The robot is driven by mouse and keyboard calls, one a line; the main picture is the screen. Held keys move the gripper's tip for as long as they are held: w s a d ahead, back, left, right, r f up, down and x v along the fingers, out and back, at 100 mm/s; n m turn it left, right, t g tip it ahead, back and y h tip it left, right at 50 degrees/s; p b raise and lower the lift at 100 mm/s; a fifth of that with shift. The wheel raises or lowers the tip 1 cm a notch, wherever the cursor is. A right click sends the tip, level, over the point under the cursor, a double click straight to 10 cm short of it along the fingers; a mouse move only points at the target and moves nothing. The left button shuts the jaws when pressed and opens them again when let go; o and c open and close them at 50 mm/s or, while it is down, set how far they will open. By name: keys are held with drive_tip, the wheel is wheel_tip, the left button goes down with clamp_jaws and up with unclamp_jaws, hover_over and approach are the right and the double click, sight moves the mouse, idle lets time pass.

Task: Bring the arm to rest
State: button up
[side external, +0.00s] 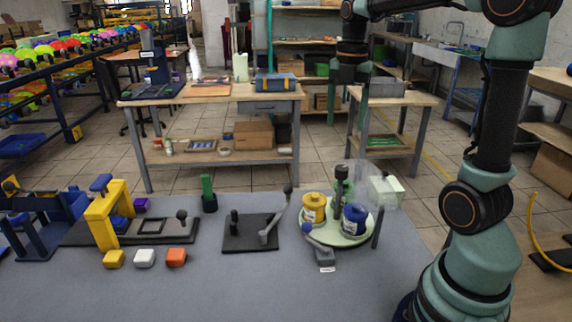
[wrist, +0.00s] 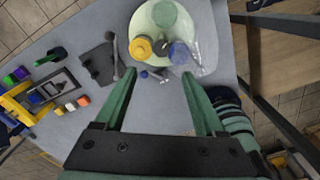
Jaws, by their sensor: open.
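My arm is raised over the grey work table (side external: 250,290), with my gripper (side external: 363,125) pointing down high above the turntable area in the side view. In the wrist view my gripper (wrist: 159,76) has its two green fingers spread wide, with nothing between them. Below, a pale green round plate (side external: 335,240) bears a yellow pot (side external: 313,209), a blue pot (side external: 354,221) and a dark green item (side external: 342,186). The plate (wrist: 200,45) also shows in the wrist view, beyond the fingertips. The fingers touch nothing that I can see.
A dark pad with a lever (side external: 250,232) stands left of the plate. A yellow press frame (side external: 104,215) is further left. A green upright piece (side external: 208,194) stands behind. The table's front is clear.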

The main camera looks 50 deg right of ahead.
drive_tip(key=s+a+f+m+t, duration=0.1)
drive_tip(key=s+a+m+t, duration=0.1)
drive_tip(key=a+m, duration=0.6)
drive_tip(key=s+a+f+m+t, duration=0.2)
drive_tip(key=a+m, duration=0.6)
drive_tip(key=m, duration=0.5)
drive_tip(key=shift+s+t, duration=0.2)
drive_tip(key=shift+t, duration=0.5)
